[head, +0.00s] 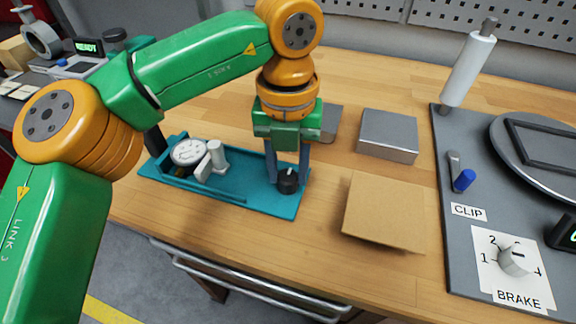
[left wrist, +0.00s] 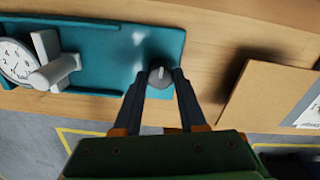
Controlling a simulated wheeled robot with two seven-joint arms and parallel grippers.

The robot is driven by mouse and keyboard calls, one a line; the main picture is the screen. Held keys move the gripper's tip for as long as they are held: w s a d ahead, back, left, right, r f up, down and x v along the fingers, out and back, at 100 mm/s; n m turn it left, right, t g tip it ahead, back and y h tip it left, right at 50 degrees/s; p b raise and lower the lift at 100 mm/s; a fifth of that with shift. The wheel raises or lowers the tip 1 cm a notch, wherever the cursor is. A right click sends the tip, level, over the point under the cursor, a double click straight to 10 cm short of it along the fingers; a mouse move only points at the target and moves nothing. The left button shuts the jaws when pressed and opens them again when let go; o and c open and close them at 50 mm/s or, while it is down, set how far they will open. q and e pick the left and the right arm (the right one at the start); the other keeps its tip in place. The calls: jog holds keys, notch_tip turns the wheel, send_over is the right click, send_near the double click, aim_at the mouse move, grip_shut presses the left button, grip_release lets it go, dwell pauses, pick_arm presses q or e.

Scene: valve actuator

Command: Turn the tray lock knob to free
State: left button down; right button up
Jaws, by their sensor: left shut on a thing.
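The teal tray (head: 240,191) lies on the wooden bench, and it also shows in the left wrist view (left wrist: 105,75). The dark round lock knob (head: 288,184) with a pale pointer mark stands at the tray's right end. My left gripper (head: 288,176) points down over that end with its fingers on either side of the knob. In the left wrist view the gripper (left wrist: 160,74) is shut on the knob (left wrist: 160,79). A white-faced gauge (head: 188,153) and a pale grey handled part (head: 214,158) sit in the tray's left part. My right gripper is not seen.
A brown flat block (head: 384,212) lies right of the tray, with a grey metal block (head: 388,135) behind it. A dark panel (head: 462,269) with CLIP and BRAKE labels, a dial (head: 515,260) and an upright white-gripped lever (head: 468,70) fills the right side.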

aim_at(287, 175)
pick_arm(q)
jog(key=shift+c, duration=2.3)
grip_release()
notch_tip(287, 175, up, 7)
jog(key=shift+r+p, duration=0.1)
jog(key=shift+p, duration=0.85)
